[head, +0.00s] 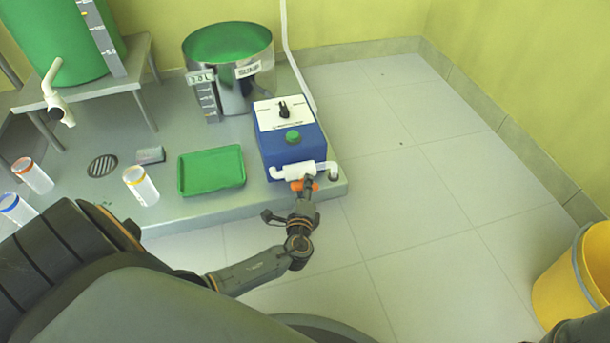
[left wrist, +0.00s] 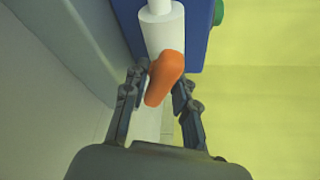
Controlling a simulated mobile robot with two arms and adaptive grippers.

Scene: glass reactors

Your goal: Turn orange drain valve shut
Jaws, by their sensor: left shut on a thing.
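The orange drain valve handle (head: 309,184) sits on a white pipe (head: 299,171) at the front of a blue box (head: 290,137). In the left wrist view the orange handle (left wrist: 165,77) lies at a slant across the white pipe (left wrist: 163,35). My left gripper (head: 306,190) is at the handle; in the left wrist view its fingers (left wrist: 159,95) stand on either side of the handle, shut on it. In the head view the gripper hides part of the handle. My right gripper is not in view.
A green tray (head: 211,170) and several lidded jars stand on the grey platform (head: 180,211) to the left. A steel pot (head: 243,90) with green contents is behind. A yellow bucket (head: 575,283) stands at the right. The tiled floor (head: 430,210) between is clear.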

